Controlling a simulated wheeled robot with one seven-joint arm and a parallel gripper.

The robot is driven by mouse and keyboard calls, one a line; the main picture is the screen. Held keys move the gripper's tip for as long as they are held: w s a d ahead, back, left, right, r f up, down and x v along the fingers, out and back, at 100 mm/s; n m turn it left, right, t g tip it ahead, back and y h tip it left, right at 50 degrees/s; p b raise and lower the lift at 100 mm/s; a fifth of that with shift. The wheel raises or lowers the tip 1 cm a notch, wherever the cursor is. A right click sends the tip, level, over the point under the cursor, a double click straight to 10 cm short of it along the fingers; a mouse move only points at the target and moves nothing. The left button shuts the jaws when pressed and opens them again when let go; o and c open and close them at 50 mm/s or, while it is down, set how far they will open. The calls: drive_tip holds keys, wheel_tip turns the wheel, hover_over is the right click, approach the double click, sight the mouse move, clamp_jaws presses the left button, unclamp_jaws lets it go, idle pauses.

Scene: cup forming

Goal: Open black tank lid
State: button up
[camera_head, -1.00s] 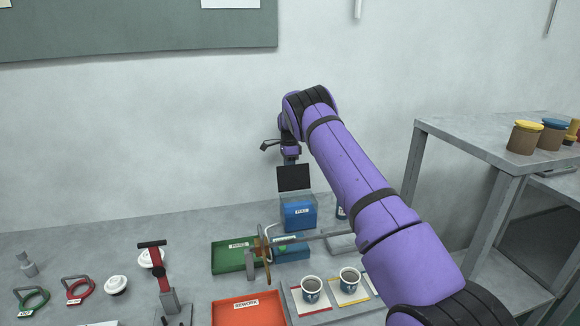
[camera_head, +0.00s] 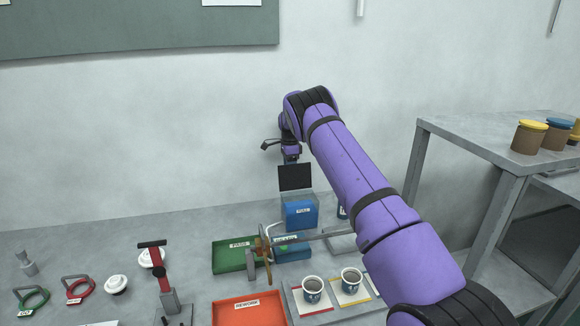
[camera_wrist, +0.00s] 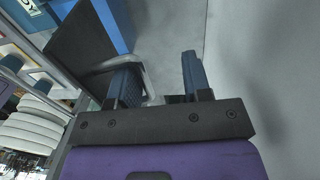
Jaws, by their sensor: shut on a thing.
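The black lid (camera_head: 295,177) stands steeply raised above the blue tank (camera_head: 299,215), which carries a white label. In the wrist view the dark lid (camera_wrist: 83,43) lies left of my fingers, with the blue tank wall (camera_wrist: 114,24) beside it. A grey loop handle (camera_wrist: 150,82) runs from the lid around one finger and between both. My gripper (camera_wrist: 160,80) is shut on this handle, the fingers still showing a gap. In the head view my gripper (camera_head: 291,158) is small, just above the lid, and the handle cannot be made out there.
A green tray (camera_head: 228,262), an orange tray (camera_head: 240,312) and two filled cups (camera_head: 312,288) stand in front of the tank. A red-handled press (camera_head: 160,270) is at left. A grey shelf (camera_head: 465,140) with lidded jars is at right. The wall is close behind.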

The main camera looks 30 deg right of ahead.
wheel_tip(320, 180, up, 11)
drive_tip(key=shift+w+f, duration=0.15)
drive_tip(key=shift+w, duration=0.25)
drive_tip(key=shift+s+d, duration=0.1)
drive_tip(key=shift+s, duration=0.05)
idle(0.4)
